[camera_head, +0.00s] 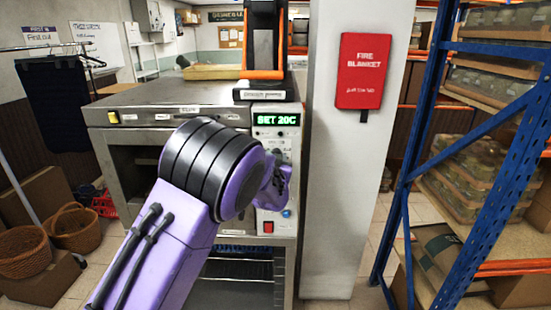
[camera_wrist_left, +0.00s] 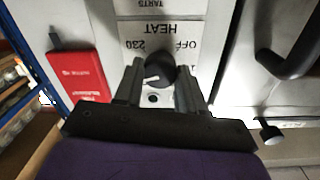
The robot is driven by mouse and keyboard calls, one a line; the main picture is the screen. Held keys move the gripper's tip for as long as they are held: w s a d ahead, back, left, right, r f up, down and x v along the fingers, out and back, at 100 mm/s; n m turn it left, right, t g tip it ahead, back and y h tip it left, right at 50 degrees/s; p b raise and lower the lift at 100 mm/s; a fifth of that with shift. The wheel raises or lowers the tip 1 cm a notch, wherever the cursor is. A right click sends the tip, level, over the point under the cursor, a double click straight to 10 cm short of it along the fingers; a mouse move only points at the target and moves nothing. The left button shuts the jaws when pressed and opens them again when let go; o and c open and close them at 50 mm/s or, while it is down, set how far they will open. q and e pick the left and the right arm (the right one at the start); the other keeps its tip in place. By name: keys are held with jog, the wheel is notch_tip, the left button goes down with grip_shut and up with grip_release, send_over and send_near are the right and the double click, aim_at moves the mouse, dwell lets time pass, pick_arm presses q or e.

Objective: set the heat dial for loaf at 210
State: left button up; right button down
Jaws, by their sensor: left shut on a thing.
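The oven (camera_head: 150,93) stands in the middle of the head view, with a pale control panel (camera_head: 297,140) on its right side. The green display (camera_head: 276,118) on the panel reads "SET 20C". My left gripper (camera_head: 272,186) is at the panel, and my arm hides much of the oven front. In the left wrist view, upside down, the dark round heat dial (camera_wrist_left: 161,67) sits below the label "HEAT", beside the marks "OFF" and "230". My left gripper (camera_wrist_left: 158,82) is shut on the dial, one finger on each side. A white pointer shows on the dial. My right gripper is not in view.
A red fire blanket box (camera_head: 363,70) hangs on the white pillar (camera_head: 333,210) right of the oven. A blue rack (camera_head: 480,210) with jars stands at the far right. A red switch (camera_head: 268,227) is low on the panel. Wicker baskets (camera_head: 75,228) stand on the left.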

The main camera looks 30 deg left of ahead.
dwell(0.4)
pick_arm(q)
jog(key=o, duration=1.1)
jog(key=shift+c, duration=0.2)
jog(key=b+v, duration=0.4)
jog(key=v, duration=0.6)
jog(key=shift+s, duration=0.25)
jog(key=shift+f, duration=0.1)
jog(key=shift+d, duration=0.1)
